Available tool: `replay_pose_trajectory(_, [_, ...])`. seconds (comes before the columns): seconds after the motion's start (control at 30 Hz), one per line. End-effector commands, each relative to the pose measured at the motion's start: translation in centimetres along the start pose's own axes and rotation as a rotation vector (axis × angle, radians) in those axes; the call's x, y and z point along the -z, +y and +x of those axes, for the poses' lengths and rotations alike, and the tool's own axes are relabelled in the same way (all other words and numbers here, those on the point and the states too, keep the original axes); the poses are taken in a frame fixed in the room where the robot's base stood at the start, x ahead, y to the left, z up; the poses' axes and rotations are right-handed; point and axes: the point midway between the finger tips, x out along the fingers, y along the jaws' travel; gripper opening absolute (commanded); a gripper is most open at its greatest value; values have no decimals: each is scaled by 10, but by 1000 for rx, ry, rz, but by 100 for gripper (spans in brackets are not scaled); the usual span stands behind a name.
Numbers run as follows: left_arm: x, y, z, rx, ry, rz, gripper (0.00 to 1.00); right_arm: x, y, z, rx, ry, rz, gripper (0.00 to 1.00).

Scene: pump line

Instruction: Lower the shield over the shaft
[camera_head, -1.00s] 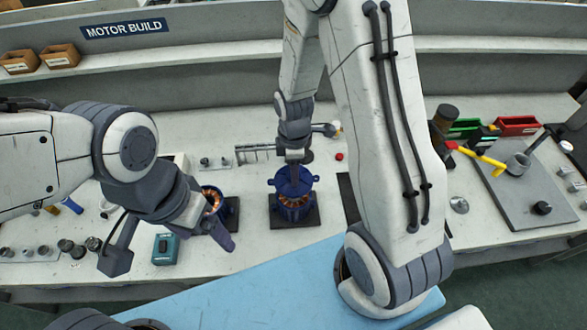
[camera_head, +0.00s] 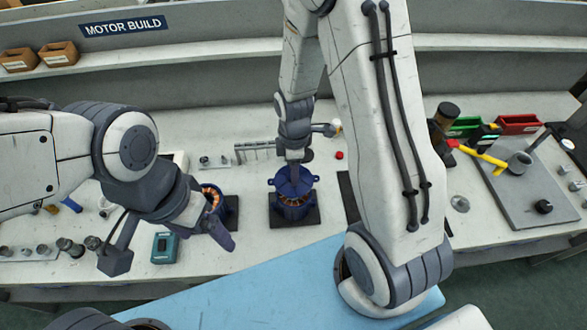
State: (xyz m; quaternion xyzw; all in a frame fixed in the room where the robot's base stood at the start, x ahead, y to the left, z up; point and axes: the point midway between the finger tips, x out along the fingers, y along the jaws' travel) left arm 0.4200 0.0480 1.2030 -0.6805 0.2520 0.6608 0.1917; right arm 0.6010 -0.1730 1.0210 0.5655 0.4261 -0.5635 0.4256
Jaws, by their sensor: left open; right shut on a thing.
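The blue shield (camera_head: 292,183) is at the middle of the bench, over a blue motor housing (camera_head: 293,210) with orange windings. My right gripper (camera_head: 293,166) comes down from above and is shut on the top of the shield. A thin band of orange shows below the shield, so it looks low over the housing. The shaft is hidden under the shield and gripper. My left gripper (camera_head: 172,252) is open and empty at the left, its fingers wide apart.
A second motor body with orange windings (camera_head: 212,197) stands left of the middle, partly behind my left gripper. A teal box (camera_head: 166,248) is near the front edge. A grey board (camera_head: 520,205) with a yellow-handled tool (camera_head: 482,156) is at the right.

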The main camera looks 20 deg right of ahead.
Motion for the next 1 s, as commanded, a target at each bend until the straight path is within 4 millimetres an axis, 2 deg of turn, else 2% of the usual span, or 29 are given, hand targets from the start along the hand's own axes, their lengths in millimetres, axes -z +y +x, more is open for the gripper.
replay_pose_trajectory(1.0, [-1, -2, 25, 0, 0, 0, 86, 0, 0, 32, -1, 0, 0, 0])
